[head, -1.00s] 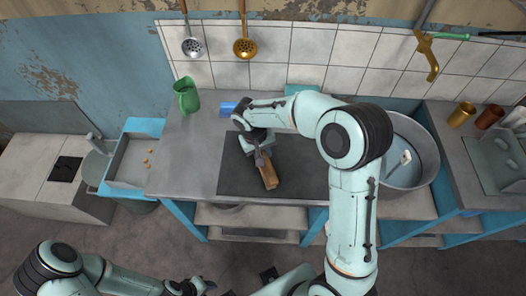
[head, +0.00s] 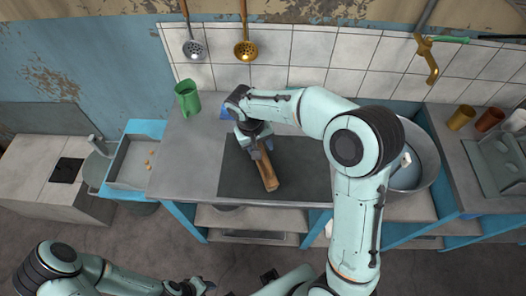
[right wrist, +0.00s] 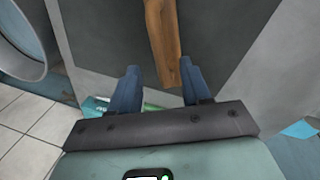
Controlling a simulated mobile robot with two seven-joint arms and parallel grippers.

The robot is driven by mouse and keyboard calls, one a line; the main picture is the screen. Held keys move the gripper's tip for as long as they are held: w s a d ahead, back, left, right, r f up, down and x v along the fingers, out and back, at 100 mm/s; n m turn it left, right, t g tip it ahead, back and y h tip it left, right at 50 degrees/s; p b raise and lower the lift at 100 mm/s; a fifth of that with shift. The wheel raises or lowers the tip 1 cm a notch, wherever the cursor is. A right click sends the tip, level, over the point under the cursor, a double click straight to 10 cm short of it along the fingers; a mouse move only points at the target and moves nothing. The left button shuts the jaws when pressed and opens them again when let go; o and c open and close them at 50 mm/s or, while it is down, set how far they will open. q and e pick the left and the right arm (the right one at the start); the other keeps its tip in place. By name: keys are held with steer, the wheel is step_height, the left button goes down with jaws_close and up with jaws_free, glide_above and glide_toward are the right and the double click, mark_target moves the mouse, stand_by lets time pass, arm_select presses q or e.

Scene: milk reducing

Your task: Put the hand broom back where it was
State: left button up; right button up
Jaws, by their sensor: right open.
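A long brown wooden piece (head: 268,175), which I take for the hand broom, lies on the dark mat (head: 305,180) on the counter. No bristles can be made out. My right gripper (head: 256,150) is at its far end. In the right wrist view the brown piece (right wrist: 163,40) runs down to the space between the two blue fingers of my open right gripper (right wrist: 160,78), with gaps on both sides. My left gripper (head: 197,287) is at the bottom edge, away from the counter, and its fingers are too small to judge.
A blue object (head: 227,113) is partly hidden behind my right wrist. A large metal pot (head: 425,165) is at the right. Ladles (head: 245,50) hang on the tiled wall. The counter's left part is clear.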

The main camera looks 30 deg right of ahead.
step_height(320, 180, up, 7)
steer(key=a, duration=0.1)
steer(key=shift+a+f, duration=0.15)
steer(key=shift+f, duration=0.05)
steer(key=shift+w, duration=0.1)
stand_by(0.4)
